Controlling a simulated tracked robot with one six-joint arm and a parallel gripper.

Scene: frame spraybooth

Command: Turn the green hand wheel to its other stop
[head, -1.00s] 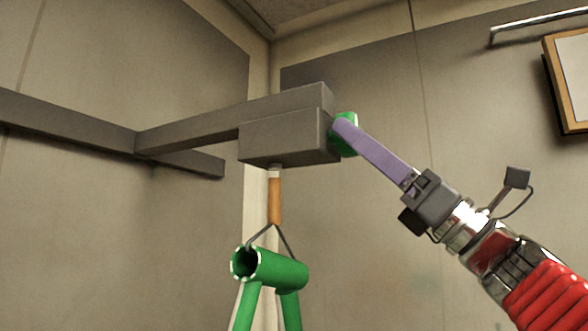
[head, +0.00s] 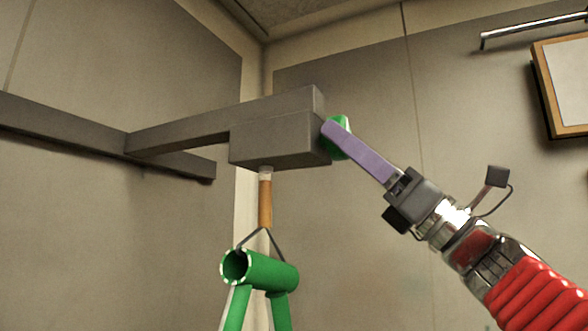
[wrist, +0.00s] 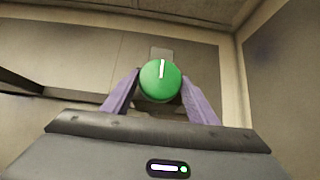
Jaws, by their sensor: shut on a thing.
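The green hand wheel (head: 342,150) sits on the right end of a grey box (head: 275,138) in the head view, partly hidden by my gripper's fingers. In the wrist view the green hand wheel (wrist: 160,80) faces me as a round disc, its white mark pointing nearly straight up. My gripper (head: 330,132) has purple fingers, one on each side of the wheel in the wrist view (wrist: 160,88), and is shut on it.
A grey beam (head: 170,135) carries the box from the left wall. Below the box a green tube frame (head: 262,270) hangs from an orange and white rod (head: 265,200) by a wire hook. A framed board (head: 565,85) and a metal rail (head: 530,30) are on the right wall.

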